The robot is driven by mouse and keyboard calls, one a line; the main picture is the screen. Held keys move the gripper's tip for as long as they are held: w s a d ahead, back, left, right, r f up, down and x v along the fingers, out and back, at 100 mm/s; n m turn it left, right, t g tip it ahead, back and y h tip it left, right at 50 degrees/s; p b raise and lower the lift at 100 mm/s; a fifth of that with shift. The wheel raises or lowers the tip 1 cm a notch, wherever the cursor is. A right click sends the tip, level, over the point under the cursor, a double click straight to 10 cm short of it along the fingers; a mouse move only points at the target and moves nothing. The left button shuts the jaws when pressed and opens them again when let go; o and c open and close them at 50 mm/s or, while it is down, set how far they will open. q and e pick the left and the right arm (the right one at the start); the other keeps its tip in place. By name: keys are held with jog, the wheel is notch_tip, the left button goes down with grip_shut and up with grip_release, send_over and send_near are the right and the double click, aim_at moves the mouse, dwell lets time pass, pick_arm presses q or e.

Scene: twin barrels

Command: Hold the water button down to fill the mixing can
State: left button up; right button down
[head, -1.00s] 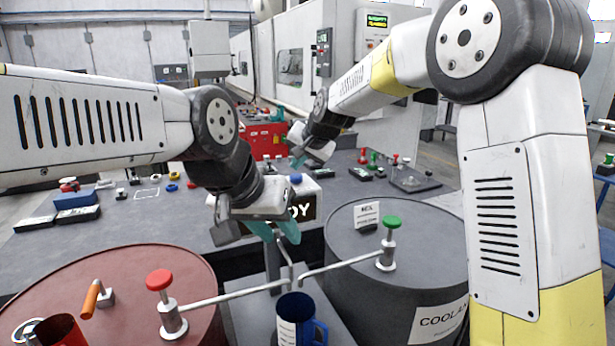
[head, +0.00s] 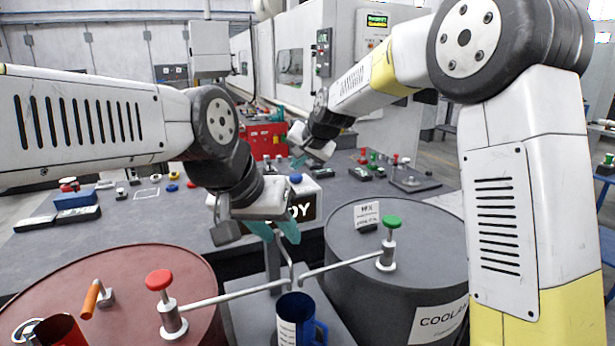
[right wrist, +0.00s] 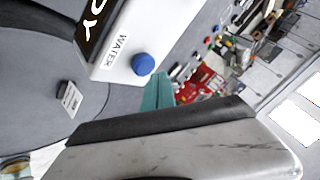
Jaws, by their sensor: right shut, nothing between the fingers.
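The water button (head: 296,178) is a blue knob on a white box with a black display; in the right wrist view the button (right wrist: 143,64) stands by the label WATER. My right gripper (head: 299,162) is shut and empty, its teal fingertips close to the button; the right wrist view shows the teal fingers (right wrist: 157,88) beside it, and I cannot tell if they touch. The mixing can (head: 288,333), blue with a white label, stands upright under the spout ends between the barrels. My left gripper (head: 276,234) is open and empty above the can, partly hiding the box.
A red barrel (head: 110,262) with a red-topped tap (head: 160,281) stands at the left. A dark coolant barrel (head: 345,255) with a green-topped tap (head: 391,222) stands at the right. A red cup (head: 60,331) is at the lower left. Small parts lie across the grey bench (head: 150,222).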

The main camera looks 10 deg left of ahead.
jog(key=shift+f, duration=0.1)
dwell(0.7)
jog(key=shift+f, duration=0.3)
jog(key=shift+f, duration=0.55)
dwell(6.3)
